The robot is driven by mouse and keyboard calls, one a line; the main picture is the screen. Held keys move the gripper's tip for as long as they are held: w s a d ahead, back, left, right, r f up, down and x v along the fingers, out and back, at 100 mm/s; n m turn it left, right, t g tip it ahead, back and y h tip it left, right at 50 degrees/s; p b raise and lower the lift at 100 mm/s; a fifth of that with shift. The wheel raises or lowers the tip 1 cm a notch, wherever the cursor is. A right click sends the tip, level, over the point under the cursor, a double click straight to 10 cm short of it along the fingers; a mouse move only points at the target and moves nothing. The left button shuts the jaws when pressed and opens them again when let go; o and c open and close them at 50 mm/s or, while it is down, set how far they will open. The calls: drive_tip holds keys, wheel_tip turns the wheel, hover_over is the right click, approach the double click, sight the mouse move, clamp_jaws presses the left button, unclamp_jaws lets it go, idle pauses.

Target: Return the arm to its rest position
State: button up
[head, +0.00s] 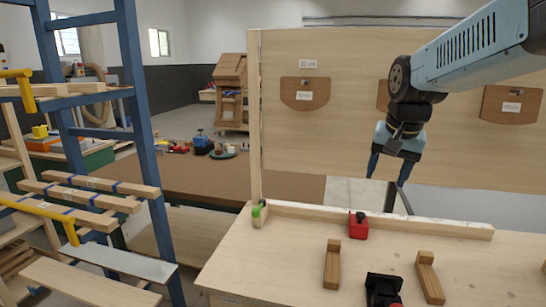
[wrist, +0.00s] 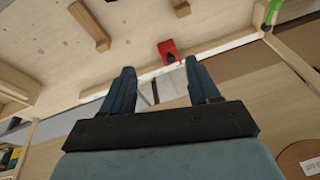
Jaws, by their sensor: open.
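My arm reaches in from the upper right of the head view. My gripper (head: 385,178) hangs with its dark blue fingers pointing down, in front of the upright wooden panel and above the rear part of the workbench. The fingers are apart with nothing between them. In the wrist view my gripper (wrist: 160,85) also shows two spread, empty fingers. Beyond the fingertips lie the bench's pale rear strip and a red block (wrist: 169,51). The gripper touches nothing that I can see.
The workbench (head: 290,255) carries a red block (head: 358,228), wooden L-shaped pieces (head: 332,268) and (head: 428,280), a black-and-red device (head: 383,290) and a green-tipped piece (head: 260,213). The upright panel (head: 350,130) stands behind. A blue rack (head: 140,120) with boards is at left.

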drive_tip(key=s+a+f+n+t, duration=0.1)
drive_tip(key=s+n, duration=0.3)
drive_tip(key=s, duration=0.9)
drive_tip(key=shift+a+f+n+t, duration=0.25)
drive_tip(key=shift+f+n+t, duration=0.15)
drive_tip(key=shift+t, duration=0.2)
drive_tip(key=shift+s, duration=0.1)
idle(0.8)
drive_tip(key=shift+c, duration=0.4)
